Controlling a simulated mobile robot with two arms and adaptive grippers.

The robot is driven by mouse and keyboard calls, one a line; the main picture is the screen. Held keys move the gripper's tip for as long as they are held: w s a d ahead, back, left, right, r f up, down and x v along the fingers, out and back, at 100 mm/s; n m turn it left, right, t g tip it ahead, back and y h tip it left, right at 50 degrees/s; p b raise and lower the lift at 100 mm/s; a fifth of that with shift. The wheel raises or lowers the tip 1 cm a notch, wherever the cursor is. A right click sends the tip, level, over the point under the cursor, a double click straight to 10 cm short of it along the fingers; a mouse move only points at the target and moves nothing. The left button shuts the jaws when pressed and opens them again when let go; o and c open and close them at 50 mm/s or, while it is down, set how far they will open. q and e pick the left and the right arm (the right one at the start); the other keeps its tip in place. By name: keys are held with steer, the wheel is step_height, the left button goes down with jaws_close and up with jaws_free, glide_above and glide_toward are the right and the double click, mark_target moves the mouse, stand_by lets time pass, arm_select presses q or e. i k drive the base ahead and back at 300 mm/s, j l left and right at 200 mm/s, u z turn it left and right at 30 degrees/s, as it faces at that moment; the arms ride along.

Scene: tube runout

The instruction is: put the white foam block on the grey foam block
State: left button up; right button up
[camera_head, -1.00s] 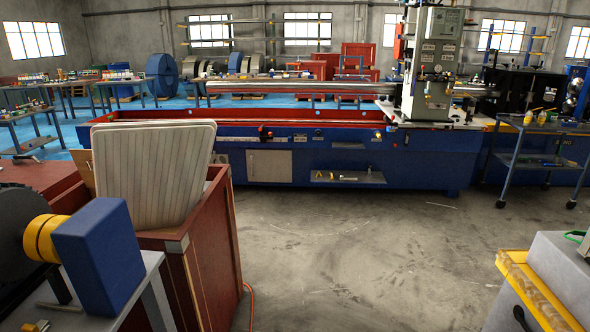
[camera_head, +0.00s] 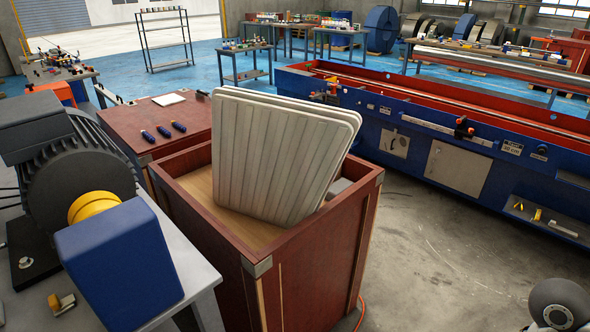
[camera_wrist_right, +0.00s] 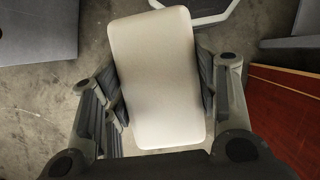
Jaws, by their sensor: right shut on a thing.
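The white foam block (camera_wrist_right: 155,60) fills the middle of the right wrist view. My right gripper (camera_wrist_right: 162,88) is shut on it, with a dark finger pad against each long side, and holds it above the concrete floor. In the head view a grey block (camera_head: 339,188) shows in part inside the red-brown crate, behind the large pale ribbed panels. It may be the grey foam block; most of it is hidden. My left gripper is in neither current view.
The red-brown crate (camera_head: 313,267) holds leaning pale panels (camera_head: 275,155) that rise above its rim. A motor with a blue block (camera_head: 118,262) stands on a bench at left. A long blue machine (camera_head: 458,170) runs along the back right.

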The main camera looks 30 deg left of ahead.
mark_target(340, 186)
steer(key=i+l+u, duration=0.25)
steer(key=u, duration=0.2)
steer(key=i+l+u, duration=0.5)
steer(key=l+u, duration=0.2)
steer(key=u, duration=0.15)
steer(key=i+l+u, duration=0.1)
steer(key=l+u, duration=0.3)
steer(key=i+l+u, duration=0.1)
steer(key=l+u, duration=0.2)
steer(key=l, duration=0.4)
steer(key=l+u, duration=0.3)
steer(key=l, duration=0.45)
steer(key=i, duration=0.5)
